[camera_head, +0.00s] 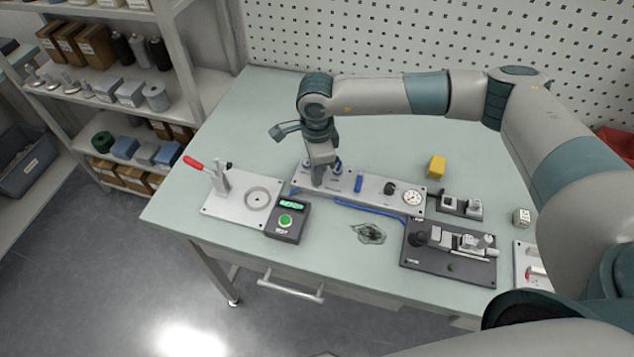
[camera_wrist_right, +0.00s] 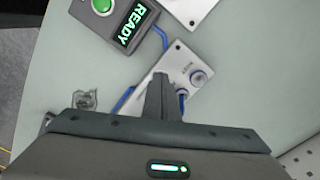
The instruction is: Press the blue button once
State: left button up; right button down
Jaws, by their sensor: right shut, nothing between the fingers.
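A light grey control panel (camera_head: 375,190) lies on the bench and carries several controls. Round fittings with blue parts (camera_head: 337,167) sit beside my right gripper, and two with blue rims also show in the wrist view (camera_wrist_right: 198,77). A small upright blue piece (camera_head: 358,183) stands further right on the panel. I cannot tell for certain which of these is the blue button. My right gripper (camera_head: 318,181) points down at the panel's left part, its fingers shut and empty. The fingers (camera_wrist_right: 161,82) hide part of the panel; contact cannot be told. My left gripper is out of view.
Left of the panel is a dark box (camera_head: 284,235) with a green button and a lit READY display. A plate with a red-handled clamp (camera_head: 225,205), a dark fixture (camera_head: 450,270) and a yellow block (camera_head: 436,166) stand around it. Blue cable runs along the panel's front.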

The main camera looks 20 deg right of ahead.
jog(key=shift+r, duration=0.15)
notch_tip(320, 180, up, 7)
jog(key=p, duration=0.1)
jog(key=shift+p, duration=0.4)
dwell(0.4)
jog(key=shift+s+f, duration=0.15)
jog(key=shift+f, duration=0.1)
